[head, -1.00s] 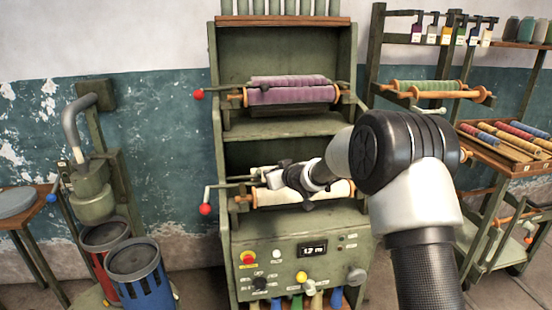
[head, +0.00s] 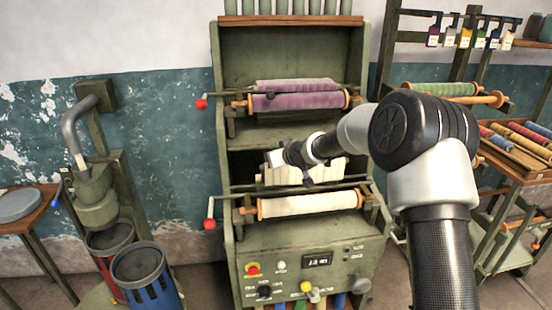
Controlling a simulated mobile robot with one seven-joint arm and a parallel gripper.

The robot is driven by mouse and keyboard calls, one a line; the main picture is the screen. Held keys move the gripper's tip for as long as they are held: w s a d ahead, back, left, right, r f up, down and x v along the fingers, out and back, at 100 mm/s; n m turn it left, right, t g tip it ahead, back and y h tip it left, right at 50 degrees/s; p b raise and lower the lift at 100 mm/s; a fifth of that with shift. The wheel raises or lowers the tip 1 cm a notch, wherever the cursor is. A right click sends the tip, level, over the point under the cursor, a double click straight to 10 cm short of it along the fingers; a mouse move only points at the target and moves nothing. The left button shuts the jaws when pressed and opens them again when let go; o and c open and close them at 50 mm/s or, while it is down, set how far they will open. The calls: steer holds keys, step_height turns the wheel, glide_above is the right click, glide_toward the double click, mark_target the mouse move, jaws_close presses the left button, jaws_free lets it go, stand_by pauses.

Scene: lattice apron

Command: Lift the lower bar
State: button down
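The lower bar (head: 235,195) is a thin dark green rod across the lower bay of the green machine. A crank with a red knob (head: 209,224) hangs down at its left end. It runs close above a cream roller (head: 310,205) with orange ends. My gripper (head: 268,167) is in front of the lower bay, above the bar's left half and apparently clear of it. My wrist hides part of the cream material (head: 325,172) behind. The fingers are too small and too overlapped to show whether they are open or shut.
A matching upper bar (head: 226,96) with a red knob (head: 202,103) crosses purple rollers (head: 300,101) above. The control panel (head: 300,270) is below. Bins (head: 146,272) stand left; a rack of spools (head: 440,90) and a cart (head: 515,170) stand right.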

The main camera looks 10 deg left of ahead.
steer(key=shift+w+r, duration=0.2)
steer(key=shift+w, duration=0.1)
steer(key=c, duration=1.4)
jaws_free()
steer(key=shift+c, duration=0.2)
steer(key=shift+f, duration=0.1)
steer(key=shift+s, duration=0.1)
steer(key=p+v, duration=0.1)
steer(key=v, duration=1.6)
steer(key=shift+s, duration=0.15)
steer(key=shift+d+p, duration=0.2)
steer(key=shift+p, duration=0.1)
